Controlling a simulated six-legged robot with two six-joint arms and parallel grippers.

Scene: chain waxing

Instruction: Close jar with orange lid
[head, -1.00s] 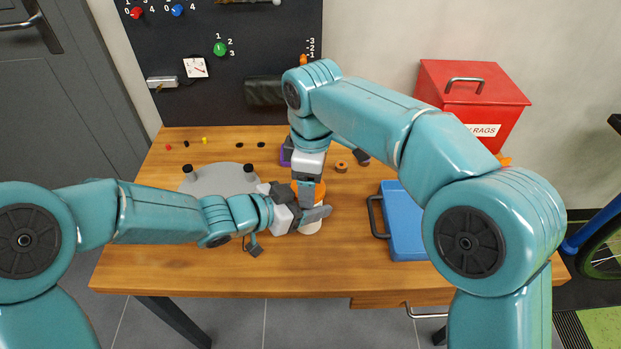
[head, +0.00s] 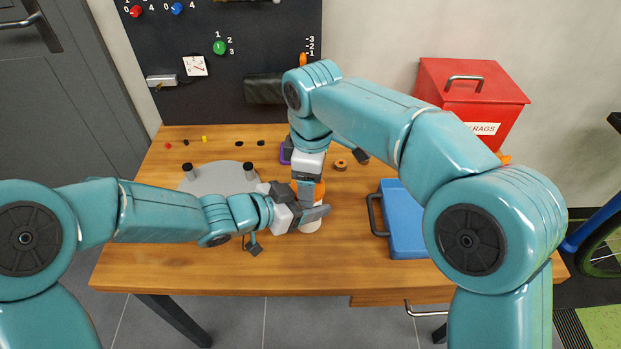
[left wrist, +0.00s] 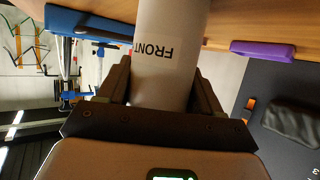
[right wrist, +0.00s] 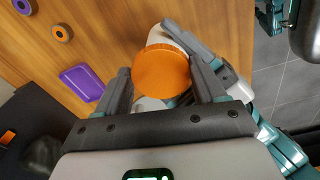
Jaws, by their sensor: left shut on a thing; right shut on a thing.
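The jar (left wrist: 165,75) is a pale cylinder with a "FRONT" label, close up in the left wrist view. In the head view its lower part (head: 311,226) shows below my left gripper (head: 316,214), which is shut on its side. The orange lid (right wrist: 161,71) is at the jar's top in the right wrist view, between the fingers of my right gripper (right wrist: 165,85), which is shut on it from above. In the head view only an edge of the lid (head: 320,189) shows. I cannot tell whether the lid is fully seated.
A blue tray (head: 407,222) with a dark handle lies right of the jar. A grey round plate (head: 217,179) with black-topped posts stands left. A small orange ring (head: 341,165) and a purple piece (right wrist: 82,82) lie behind. The red rags box (head: 470,100) is at the back right.

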